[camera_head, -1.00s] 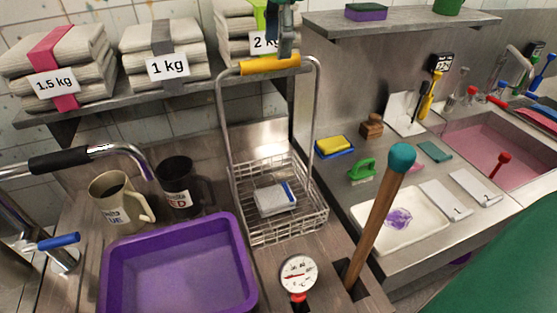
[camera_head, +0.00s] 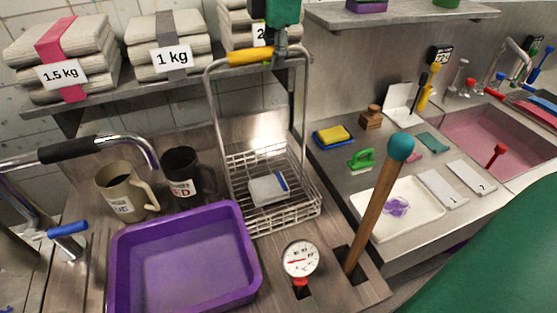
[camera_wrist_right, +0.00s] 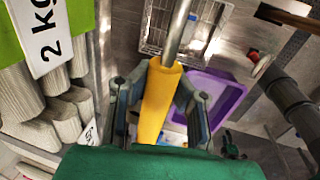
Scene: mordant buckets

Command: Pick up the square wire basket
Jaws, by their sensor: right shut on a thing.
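The square wire basket (camera_head: 285,215) stands on the steel counter with a white block with a blue edge (camera_head: 267,189) inside. Its tall wire handle rises to a yellow grip (camera_head: 251,57) at the top. My right gripper (camera_head: 280,50) is at the top of the handle, beside the yellow grip. In the right wrist view my right gripper (camera_wrist_right: 158,100) has its fingers on both sides of the yellow grip (camera_wrist_right: 158,103) and is shut on it. The basket (camera_wrist_right: 180,32) shows below it. My left gripper is not in view.
A purple tub (camera_head: 183,262) stands left of the basket, with a beige mug (camera_head: 123,194) and a dark mug (camera_head: 183,177) behind it. A dial thermometer (camera_head: 300,259) and a teal-topped wooden stick (camera_head: 376,210) stand in front and right. Folded towels (camera_head: 165,50) lie on the shelf.

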